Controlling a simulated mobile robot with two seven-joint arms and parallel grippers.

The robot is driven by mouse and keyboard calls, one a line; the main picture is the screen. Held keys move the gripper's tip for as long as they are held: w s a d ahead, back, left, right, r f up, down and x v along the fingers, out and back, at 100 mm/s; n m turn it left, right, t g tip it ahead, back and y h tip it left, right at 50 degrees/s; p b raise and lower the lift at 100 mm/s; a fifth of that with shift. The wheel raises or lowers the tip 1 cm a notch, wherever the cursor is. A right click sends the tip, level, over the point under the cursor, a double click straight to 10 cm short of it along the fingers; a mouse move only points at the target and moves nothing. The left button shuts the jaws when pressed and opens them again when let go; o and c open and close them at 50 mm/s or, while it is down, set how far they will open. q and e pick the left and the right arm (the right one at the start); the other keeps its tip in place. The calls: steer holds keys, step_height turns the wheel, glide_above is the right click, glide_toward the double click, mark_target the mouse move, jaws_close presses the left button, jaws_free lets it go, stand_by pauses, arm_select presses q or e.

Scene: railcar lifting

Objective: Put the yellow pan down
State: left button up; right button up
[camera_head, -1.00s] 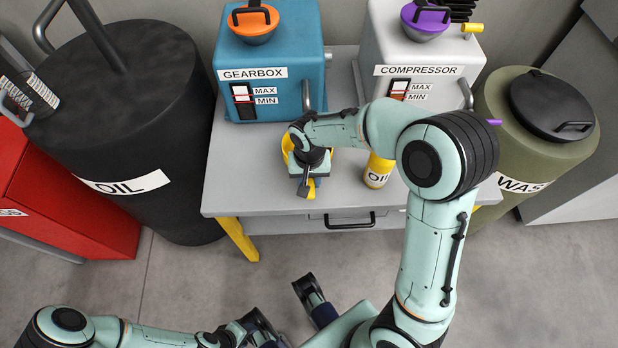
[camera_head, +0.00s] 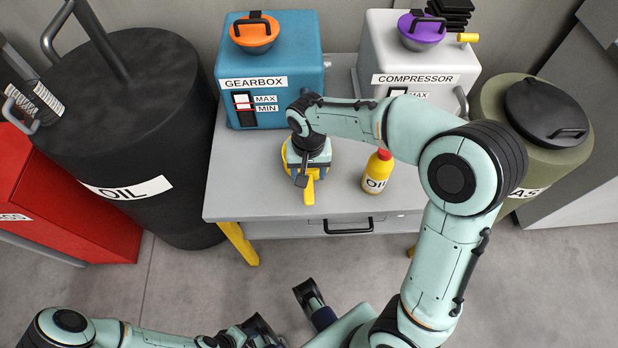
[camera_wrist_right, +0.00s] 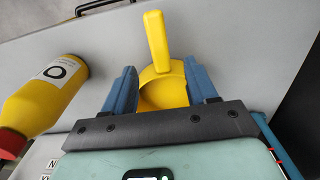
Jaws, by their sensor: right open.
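The yellow pan (camera_head: 310,191) is at the front of the grey table (camera_head: 240,180), mostly hidden under my right wrist. In the right wrist view, the pan (camera_wrist_right: 157,42) has its bowl between the blue fingers and its handle pointing up the picture. My right gripper (camera_wrist_right: 158,72) is open, with one finger on each side of the pan. The pan appears to rest on the tabletop, but its underside is hidden. My left gripper (camera_head: 284,312) is low in front of the table, its fingers apart and empty.
A yellow oil bottle (camera_head: 376,172) with a red cap stands right of the pan. The blue gearbox (camera_head: 270,65) and the white compressor (camera_head: 400,70) stand at the back. A black oil drum (camera_head: 120,120) is left, an olive waste drum (camera_head: 490,100) right. The table's left part is clear.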

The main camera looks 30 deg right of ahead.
arm_select(q)
steer(key=shift+s+r+p, duration=0.15)
steer(key=shift+r+p, duration=0.2)
arm_select(e)
step_height(320, 180, up, 4)
steer(key=shift+r, duration=0.2)
